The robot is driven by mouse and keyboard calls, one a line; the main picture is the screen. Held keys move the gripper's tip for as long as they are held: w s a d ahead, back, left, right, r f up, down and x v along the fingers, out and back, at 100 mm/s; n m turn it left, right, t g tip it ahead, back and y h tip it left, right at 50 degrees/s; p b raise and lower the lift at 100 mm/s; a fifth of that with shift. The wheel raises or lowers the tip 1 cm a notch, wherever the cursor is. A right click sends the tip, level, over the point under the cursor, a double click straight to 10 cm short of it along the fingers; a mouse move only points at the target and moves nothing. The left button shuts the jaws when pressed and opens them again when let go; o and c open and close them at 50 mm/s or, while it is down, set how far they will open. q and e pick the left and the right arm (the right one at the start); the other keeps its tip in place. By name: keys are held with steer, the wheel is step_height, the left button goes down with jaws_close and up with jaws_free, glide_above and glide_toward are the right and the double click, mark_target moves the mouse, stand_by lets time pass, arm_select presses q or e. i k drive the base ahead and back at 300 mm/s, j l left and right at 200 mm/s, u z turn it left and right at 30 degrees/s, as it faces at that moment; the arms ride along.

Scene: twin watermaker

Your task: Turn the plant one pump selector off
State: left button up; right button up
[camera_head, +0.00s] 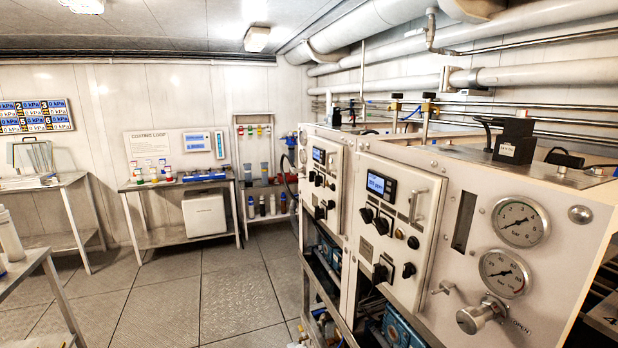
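Two light-coloured watermaker cabinets with control panels stand along the right side. The nearer control panel (402,190) has a lit blue display (381,186) and several black selector knobs, among them an upper left knob (367,215), a lower left knob (380,273) and a lower right knob (408,270). The farther control panel (325,165) also has a display (319,156) and black knobs (319,212). The labels are too small to read, so I cannot tell which is the plant one pump selector or how it is set. Neither of my grippers is in view.
Two round gauges (520,222) and a metal valve handle (480,315) are on the front right face. Pipes (480,75) run above the cabinets. A steel table (160,238) stands at the back and another at the left. The tiled floor (240,300) between is clear.

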mark_target(318, 179)
steer(key=i+j, duration=0.3)
steer(key=i, duration=0.2)
steer(key=i+j+z, duration=0.1)
steer(key=i+j, duration=0.25)
steer(key=i, duration=0.15)
